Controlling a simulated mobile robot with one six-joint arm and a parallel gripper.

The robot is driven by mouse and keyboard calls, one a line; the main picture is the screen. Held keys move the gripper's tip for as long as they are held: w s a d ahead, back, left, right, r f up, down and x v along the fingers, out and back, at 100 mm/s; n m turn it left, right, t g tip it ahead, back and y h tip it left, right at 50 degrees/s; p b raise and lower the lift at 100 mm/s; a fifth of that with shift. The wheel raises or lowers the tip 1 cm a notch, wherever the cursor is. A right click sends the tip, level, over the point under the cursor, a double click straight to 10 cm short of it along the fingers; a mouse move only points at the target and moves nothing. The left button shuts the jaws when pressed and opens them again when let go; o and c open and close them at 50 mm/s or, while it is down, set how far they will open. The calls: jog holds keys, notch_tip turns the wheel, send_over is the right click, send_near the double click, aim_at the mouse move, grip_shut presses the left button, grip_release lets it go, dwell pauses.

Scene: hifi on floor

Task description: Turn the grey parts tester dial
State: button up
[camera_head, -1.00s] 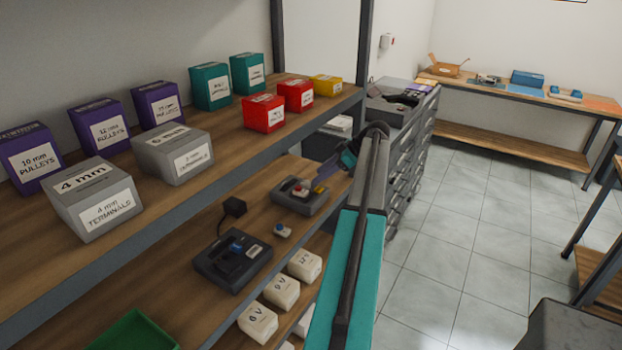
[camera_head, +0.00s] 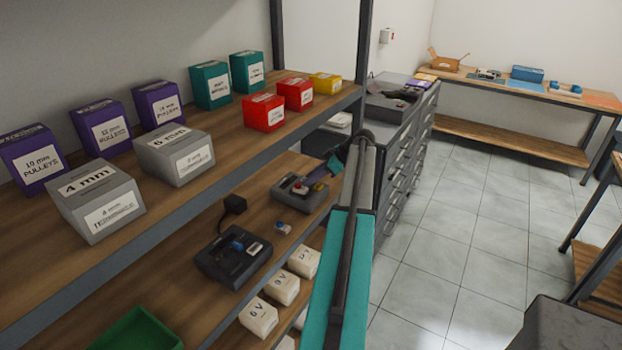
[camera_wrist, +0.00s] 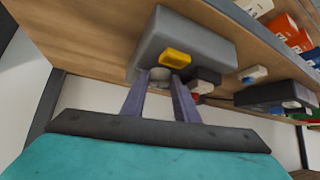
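The grey parts tester (camera_head: 290,191) sits on the lower wooden shelf in the head view, with a red button and a yellow patch. In the wrist view the tester (camera_wrist: 205,45) is a grey box with a yellow patch, a white-and-dark part and a pale round dial (camera_wrist: 161,75). My gripper (camera_wrist: 161,78) has its two purple fingers apart, with the dial showing between the tips. I cannot tell whether they touch it. In the head view my gripper (camera_head: 325,177) is at the tester's right end, partly hidden by my arm.
A dark device (camera_head: 233,258) and a small white-and-blue part (camera_head: 283,228) share the lower shelf. The upper shelf (camera_head: 240,148) with labelled boxes runs above on the left. A grey drawer cabinet (camera_head: 400,140) stands behind.

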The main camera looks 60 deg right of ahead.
jog(key=c, duration=0.4)
jog(key=shift+a+f+m+h+b, duration=0.15)
jog(key=shift+m+h+b, duration=0.2)
jog(key=shift+b, duration=0.65)
jog(key=m+h+b, duration=0.1)
jog(key=m+b, duration=0.1)
jog(key=shift+a+m+h+b, duration=0.25)
jog(key=shift+a+h+b, duration=0.05)
jog(key=shift+h+b, duration=0.1)
jog(key=shift+a+m+h+b, duration=0.15)
jog(key=shift+m+h+b, duration=0.5)
jog(key=shift+m+b, duration=0.15)
jog(key=shift+r+m+h+b, duration=0.2)
jog(key=shift+m+h+b, duration=0.1)
jog(key=shift+m+h, duration=0.15)
